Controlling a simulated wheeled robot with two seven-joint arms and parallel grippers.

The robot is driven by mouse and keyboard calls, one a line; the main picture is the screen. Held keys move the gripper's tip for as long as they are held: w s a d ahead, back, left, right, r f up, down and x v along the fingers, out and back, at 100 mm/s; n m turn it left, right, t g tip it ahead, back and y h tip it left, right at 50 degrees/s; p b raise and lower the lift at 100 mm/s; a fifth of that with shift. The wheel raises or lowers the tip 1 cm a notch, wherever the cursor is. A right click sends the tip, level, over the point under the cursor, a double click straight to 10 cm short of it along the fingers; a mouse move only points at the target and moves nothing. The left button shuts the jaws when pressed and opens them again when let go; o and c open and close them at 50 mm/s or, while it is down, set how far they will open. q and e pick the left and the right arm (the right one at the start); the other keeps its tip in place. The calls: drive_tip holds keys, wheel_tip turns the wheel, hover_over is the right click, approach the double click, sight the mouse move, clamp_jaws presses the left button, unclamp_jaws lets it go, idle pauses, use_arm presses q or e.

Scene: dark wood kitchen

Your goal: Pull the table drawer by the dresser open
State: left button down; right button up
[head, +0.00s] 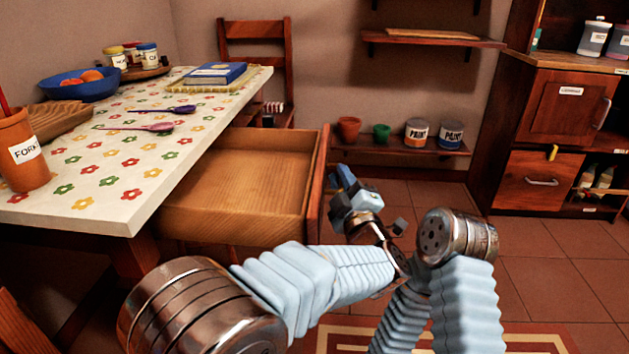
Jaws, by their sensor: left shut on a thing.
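The table drawer (240,185) is a light wooden box pulled well out from under the table (120,170), toward the right. Its inside is bare. Its dark reddish front panel (317,190) is seen nearly edge-on. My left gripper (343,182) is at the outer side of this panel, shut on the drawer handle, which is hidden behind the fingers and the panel. My right arm bends at the lower right; its gripper does not show. The dresser (545,130) stands at the right against the wall.
A chair (255,55) stands behind the drawer. A low shelf (400,147) with pots and paint cans is on the back wall. Tiled floor (550,265) is free right of the drawer. Spoons, a blue bowl (80,85) and a fork pot (22,155) are on the tabletop.

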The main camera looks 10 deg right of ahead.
use_arm(q)
drive_tip(key=shift+s+d+f, duration=0.1)
drive_tip(key=shift+s+d, duration=0.1)
drive_tip(key=shift+d, duration=0.4)
drive_tip(key=shift+s+d, duration=0.2)
drive_tip(key=shift+d, duration=0.35)
use_arm(e)
drive_tip(key=shift+s+d+f, duration=0.1)
drive_tip(key=shift+s+d, duration=0.05)
drive_tip(key=shift+d, duration=0.2)
use_arm(q)
drive_tip(key=c, duration=1.5)
unclamp_jaws()
drive_tip(key=shift+o, duration=0.2)
